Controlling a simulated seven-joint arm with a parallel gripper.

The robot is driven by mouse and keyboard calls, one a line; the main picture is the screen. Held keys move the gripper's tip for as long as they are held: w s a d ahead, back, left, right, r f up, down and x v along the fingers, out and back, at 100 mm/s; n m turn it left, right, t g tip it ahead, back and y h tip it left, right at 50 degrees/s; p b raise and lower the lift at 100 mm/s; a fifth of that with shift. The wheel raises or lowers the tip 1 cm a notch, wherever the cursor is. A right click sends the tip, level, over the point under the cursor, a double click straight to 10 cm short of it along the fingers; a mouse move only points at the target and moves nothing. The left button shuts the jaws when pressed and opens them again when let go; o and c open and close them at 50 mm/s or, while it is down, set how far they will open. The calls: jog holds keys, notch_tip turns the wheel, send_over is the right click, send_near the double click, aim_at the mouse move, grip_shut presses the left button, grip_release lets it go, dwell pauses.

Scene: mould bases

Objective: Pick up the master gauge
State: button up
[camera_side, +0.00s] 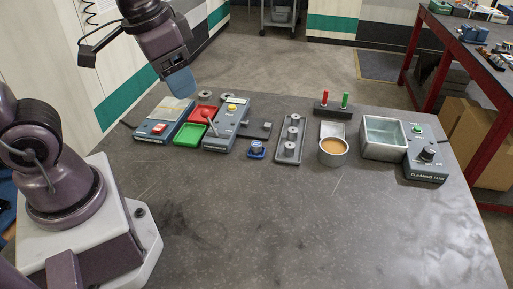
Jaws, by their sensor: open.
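My gripper (181,84) hangs above the far left part of the dark table, over the devices and apart from them. Its blue end points down and nothing shows held in it. I cannot tell for sure which thing is the master gauge. A small round metal piece sits in a blue holder (256,150) near the table's middle. Several grey cylinders stand in a row on a long grey tray (279,155) to its right. Two more grey round pieces (205,97) lie at the back, behind the red tray.
A flat device (157,133), green tray (188,134), red tray (203,113) and lever unit (228,122) stand left. A tan-filled cup (333,152), red and green posts (334,107), metal tank (369,151) and cleaning tank control box (425,165) stand right. The front table is clear.

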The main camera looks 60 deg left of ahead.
jog(key=w+a+f+m+g+y, duration=0.2)
jog(key=w+f+m+g, duration=0.1)
jog(key=w+f+m, duration=0.45)
jog(key=m+t+y, duration=0.1)
jog(key=m+y, duration=0.1)
jog(key=m, duration=1)
send_near(257, 143)
jog(key=x, duration=0.4)
jog(key=shift+s+a, duration=0.1)
jog(key=shift+s, duration=0.15)
jog(key=shift+x, duration=2.7)
jog(key=shift+w+f, duration=0.1)
jog(key=shift+w, duration=0.05)
jog(key=c, duration=1.1)
